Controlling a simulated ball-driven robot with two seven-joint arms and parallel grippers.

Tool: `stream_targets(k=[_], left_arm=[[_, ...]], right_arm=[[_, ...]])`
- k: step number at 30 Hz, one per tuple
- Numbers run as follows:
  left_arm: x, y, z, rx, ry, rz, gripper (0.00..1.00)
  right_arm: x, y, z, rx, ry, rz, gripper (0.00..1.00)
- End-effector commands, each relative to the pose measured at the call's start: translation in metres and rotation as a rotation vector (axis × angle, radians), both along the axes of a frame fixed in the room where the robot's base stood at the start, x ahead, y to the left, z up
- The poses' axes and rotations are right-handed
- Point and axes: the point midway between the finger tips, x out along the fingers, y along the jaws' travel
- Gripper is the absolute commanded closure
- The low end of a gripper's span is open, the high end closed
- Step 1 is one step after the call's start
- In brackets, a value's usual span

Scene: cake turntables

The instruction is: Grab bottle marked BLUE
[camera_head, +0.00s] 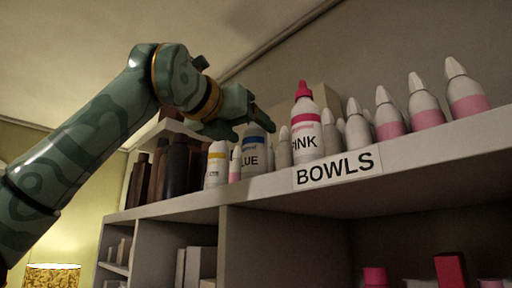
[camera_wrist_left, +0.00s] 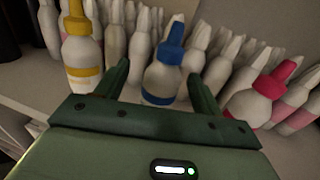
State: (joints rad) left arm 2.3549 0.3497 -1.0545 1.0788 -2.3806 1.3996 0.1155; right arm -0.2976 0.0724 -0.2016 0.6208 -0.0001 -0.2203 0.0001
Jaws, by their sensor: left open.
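The bottle marked BLUE (camera_head: 254,163) stands upright on the shelf top; its label reads "LUE" and its upper part is hidden by my left gripper (camera_head: 243,121) in the head view. In the left wrist view this white bottle with a blue cap (camera_wrist_left: 163,80) is between the two finger tips of my open left gripper (camera_wrist_left: 158,72). The fingers are on either side of it; I cannot tell whether they touch it. My right gripper is not in view.
The PINK bottle (camera_head: 306,139) stands to the right, above a BOWLS sign (camera_head: 337,168). A yellow-banded bottle (camera_head: 216,166) stands to the left, with dark bottles (camera_head: 178,163) beyond. Several white bottles stand close behind. The shelf top (camera_head: 440,148) is crowded.

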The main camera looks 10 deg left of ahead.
Motion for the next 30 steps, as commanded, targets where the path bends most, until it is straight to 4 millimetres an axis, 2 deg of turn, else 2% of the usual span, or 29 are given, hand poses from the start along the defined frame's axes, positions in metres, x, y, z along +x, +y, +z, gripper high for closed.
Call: stream_targets(k=[4, 9, 16, 17, 22, 30], left_arm=[[0.021, -0.013, 0.0, 0.002, 0.003, -0.003, 0.32], [0.041, -0.02, -0.001, 0.001, 0.002, -0.002, 0.32], [0.043, -0.021, -0.004, 0.0, 0.0, -0.001, 0.32], [0.043, -0.021, -0.004, 0.0, 0.0, -0.001, 0.35], [0.043, -0.021, -0.004, 0.0, 0.0, -0.001, 0.82], [0.043, -0.021, -0.003, 0.0, 0.0, -0.001, 0.84]], right_arm=[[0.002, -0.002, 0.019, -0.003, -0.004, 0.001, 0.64], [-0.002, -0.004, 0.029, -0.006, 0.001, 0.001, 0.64], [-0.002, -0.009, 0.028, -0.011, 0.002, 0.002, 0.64], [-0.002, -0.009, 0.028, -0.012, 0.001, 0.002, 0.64], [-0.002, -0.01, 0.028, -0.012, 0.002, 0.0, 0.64], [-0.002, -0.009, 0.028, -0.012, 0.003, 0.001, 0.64]])
